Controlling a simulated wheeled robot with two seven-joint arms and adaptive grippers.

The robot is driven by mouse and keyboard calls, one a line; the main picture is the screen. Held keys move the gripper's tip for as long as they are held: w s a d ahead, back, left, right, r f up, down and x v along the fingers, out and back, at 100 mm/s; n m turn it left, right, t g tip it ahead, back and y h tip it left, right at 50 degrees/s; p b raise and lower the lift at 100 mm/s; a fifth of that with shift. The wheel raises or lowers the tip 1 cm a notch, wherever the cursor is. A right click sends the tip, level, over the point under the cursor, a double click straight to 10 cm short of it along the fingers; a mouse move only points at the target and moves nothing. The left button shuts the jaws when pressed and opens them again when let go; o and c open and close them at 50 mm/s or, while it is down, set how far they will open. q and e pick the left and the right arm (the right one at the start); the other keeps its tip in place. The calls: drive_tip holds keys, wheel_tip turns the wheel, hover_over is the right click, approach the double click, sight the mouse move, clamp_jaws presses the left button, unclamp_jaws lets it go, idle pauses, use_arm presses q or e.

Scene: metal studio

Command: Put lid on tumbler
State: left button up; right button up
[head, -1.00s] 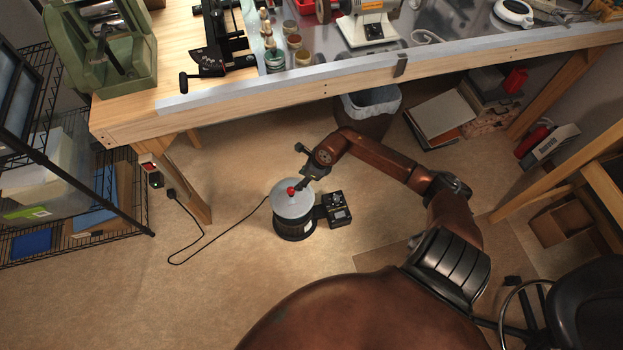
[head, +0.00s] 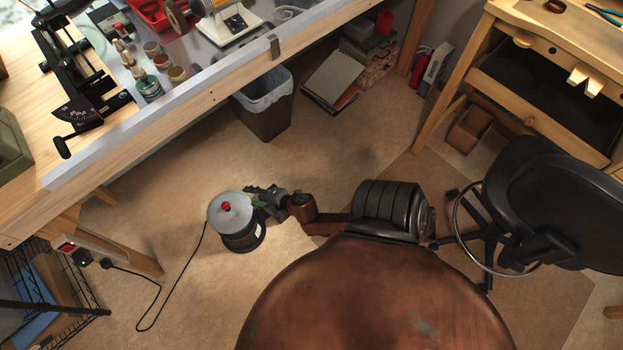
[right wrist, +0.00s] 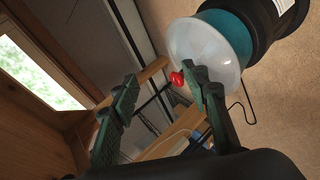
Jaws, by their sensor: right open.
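The tumbler (head: 240,240) is a dark drum standing upright on the floor. Its pale round lid (head: 228,217) lies on top, red knob (head: 226,206) upward. In the right wrist view the lid (right wrist: 188,52) lies against the teal rim (right wrist: 232,32) of the drum; I cannot tell if it is fully seated. My right gripper (head: 253,192) is just right of the lid in the head view. Its fingers (right wrist: 160,95) are spread with nothing between them. One finger overlaps the lid beside the knob (right wrist: 177,79) in the wrist view; contact is unclear. My left gripper is not in view.
A workbench (head: 190,120) edge runs above and behind the tumbler. A lined bin (head: 264,115) stands under it. A power cord (head: 172,277) loops on the floor at left. A black chair (head: 540,200) stands at right. Floor around the tumbler is mostly clear.

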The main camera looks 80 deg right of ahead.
drive_tip(key=s+a+f+m+g, duration=0.1)
drive_tip(key=s+f+m+g, duration=0.3)
drive_tip(key=s+f, duration=0.45)
drive_tip(key=s+a+f+m+g, duration=0.1)
drive_tip(key=s+f+m+g, duration=0.4)
drive_tip(key=s, duration=0.7)
drive_tip(key=s+a+f+m+g+y, duration=0.1)
drive_tip(key=s+a+f, duration=0.2)
drive_tip(key=s, duration=0.4)
drive_tip(key=s+a+f+m+g+y, duration=0.1)
drive_tip(key=s+a+f+m, duration=0.1)
drive_tip(key=s+a, duration=0.4)
drive_tip(key=shift+s+f+g, duration=0.4)
drive_tip(key=shift+s, duration=0.7)
